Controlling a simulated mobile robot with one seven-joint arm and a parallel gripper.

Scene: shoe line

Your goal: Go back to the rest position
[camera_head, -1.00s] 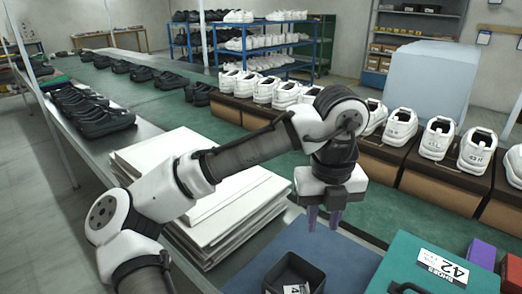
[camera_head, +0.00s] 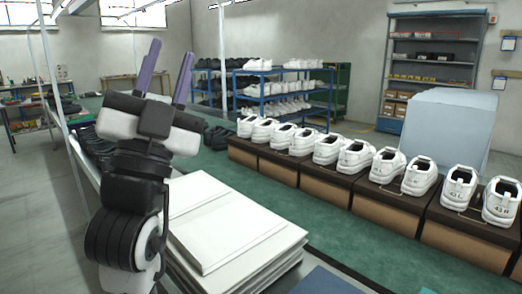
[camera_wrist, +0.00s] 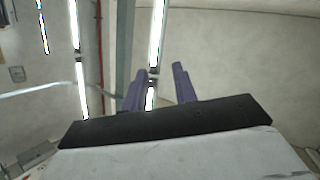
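My gripper (camera_head: 166,72) is raised at the left of the head view, with its two purple fingers pointing up. The fingers stand apart with nothing between them. The wrist view also shows my gripper (camera_wrist: 160,86) open and empty, against the ceiling lights and wall. My arm is folded upright in front of the left end of the bench and hides part of the black shoes (camera_head: 90,142) behind it.
A stack of white boards (camera_head: 225,225) lies right of my arm. White shoes (camera_head: 355,157) stand in a row on brown boxes (camera_head: 325,190) along the green surface (camera_head: 240,175). A blue shelf rack (camera_head: 270,95) stands behind. The space around my gripper is clear.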

